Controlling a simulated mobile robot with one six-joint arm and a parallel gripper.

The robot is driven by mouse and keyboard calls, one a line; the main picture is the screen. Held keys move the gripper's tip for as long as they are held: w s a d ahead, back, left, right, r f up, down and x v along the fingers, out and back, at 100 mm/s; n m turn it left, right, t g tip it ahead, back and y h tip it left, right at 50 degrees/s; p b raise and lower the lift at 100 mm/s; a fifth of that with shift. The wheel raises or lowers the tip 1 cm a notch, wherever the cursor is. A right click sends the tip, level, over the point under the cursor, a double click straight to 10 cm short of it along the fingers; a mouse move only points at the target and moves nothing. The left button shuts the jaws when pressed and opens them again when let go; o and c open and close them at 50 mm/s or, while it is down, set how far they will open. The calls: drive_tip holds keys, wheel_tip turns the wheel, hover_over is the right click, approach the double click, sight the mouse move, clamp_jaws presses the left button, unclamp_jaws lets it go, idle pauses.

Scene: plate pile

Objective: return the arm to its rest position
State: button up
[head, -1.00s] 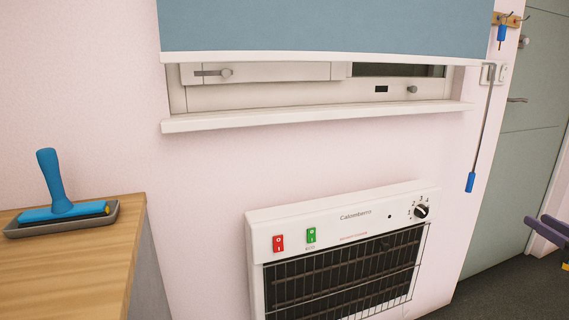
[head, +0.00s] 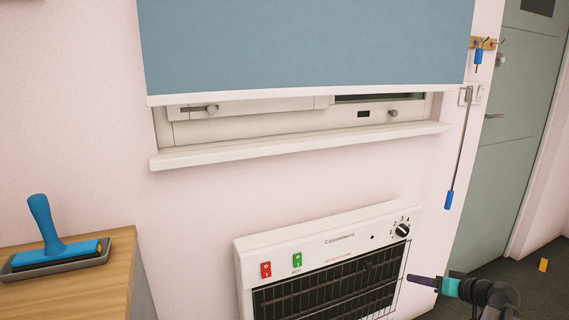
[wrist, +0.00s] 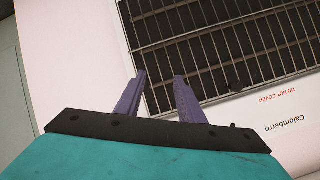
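My gripper (head: 412,280) has purple fingers on a teal body. It is at the lower right of the head view, by the right edge of the white heater (head: 325,238). In the wrist view the two fingers (wrist: 160,78) stand apart with nothing between them, so it is open and empty. The heater's dark grille and white panel lie beyond the fingertips there. I cannot tell how far the fingertips are from the heater.
A wooden counter (head: 95,290) at left holds a blue-handled tool (head: 50,235) on a grey tray. A window with a blue blind (head: 300,45) is above the heater. A grey-green door (head: 515,130) is at right. A small yellow object (head: 543,265) lies on the dark floor.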

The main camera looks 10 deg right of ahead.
drive_tip(key=s+a+f+g+y+p, duration=0.1)
drive_tip(key=s+a+f+g+p, duration=0.2)
drive_tip(key=a+f, duration=0.45)
drive_tip(key=s+a+f+g+p, duration=0.2)
drive_tip(key=a+f+g+p, duration=0.15)
drive_tip(key=a, duration=0.65)
drive_tip(key=s+a+f+g+y+p, duration=0.1)
drive_tip(key=s+a+f+g+p, duration=0.2)
drive_tip(key=a+f, duration=0.5)
drive_tip(key=s+a+f+n+g+h+p, duration=0.1)
drive_tip(key=s+a+f+g+h+p, duration=0.1)
drive_tip(key=s, duration=1)
drive_tip(key=s+a+f+g+h+p, duration=0.2)
drive_tip(key=s+a+g+p, duration=0.3)
drive_tip(key=s+a+p, duration=0.4)
drive_tip(key=shift+s+a+n+g+h+p, duration=0.35)
drive_tip(key=shift+s+h, duration=0.55)
drive_tip(key=shift+s, duration=0.75)
drive_tip(key=shift+r, duration=0.1)
